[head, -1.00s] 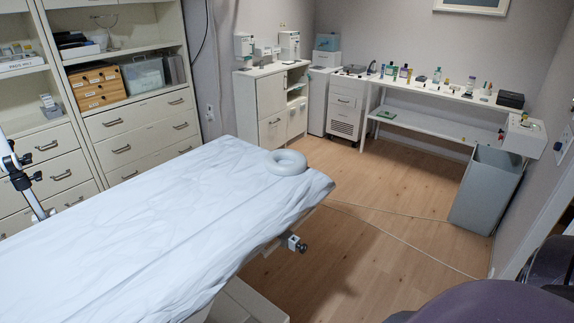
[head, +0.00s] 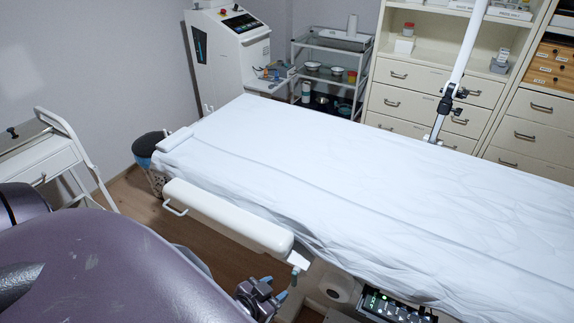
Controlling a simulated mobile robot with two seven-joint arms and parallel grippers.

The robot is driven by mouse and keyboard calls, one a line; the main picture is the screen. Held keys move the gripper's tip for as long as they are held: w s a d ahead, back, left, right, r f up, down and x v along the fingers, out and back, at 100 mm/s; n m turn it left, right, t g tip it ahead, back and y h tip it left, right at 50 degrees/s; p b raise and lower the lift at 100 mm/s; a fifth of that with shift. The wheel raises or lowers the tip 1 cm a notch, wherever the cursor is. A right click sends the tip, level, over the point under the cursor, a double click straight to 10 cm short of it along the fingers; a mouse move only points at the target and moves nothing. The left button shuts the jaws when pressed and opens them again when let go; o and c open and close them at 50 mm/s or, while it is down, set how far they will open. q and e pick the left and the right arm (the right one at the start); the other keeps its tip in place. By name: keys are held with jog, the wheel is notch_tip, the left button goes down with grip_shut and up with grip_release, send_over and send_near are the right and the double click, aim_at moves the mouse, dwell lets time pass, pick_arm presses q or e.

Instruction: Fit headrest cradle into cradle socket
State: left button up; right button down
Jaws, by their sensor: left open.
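The couch (head: 330,165), covered by a pale blue-white sheet, runs across the head view. Its right end is outside the picture. Neither a headrest cradle nor a cradle socket can be made out in this view. My left gripper (head: 277,288) is low in the picture, below the near end of the white padded armrest (head: 225,213) on the couch's side. It is open, with nothing visible between its fingers. My right gripper is not in view.
A lit control panel (head: 385,305) is at the couch's near side. A white trolley (head: 50,160) and a dark bin (head: 147,150) stand left. A machine (head: 232,55), wire rack (head: 325,75) and drawer cabinet (head: 430,85) stand behind. A white pole (head: 462,60) rises beyond the couch.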

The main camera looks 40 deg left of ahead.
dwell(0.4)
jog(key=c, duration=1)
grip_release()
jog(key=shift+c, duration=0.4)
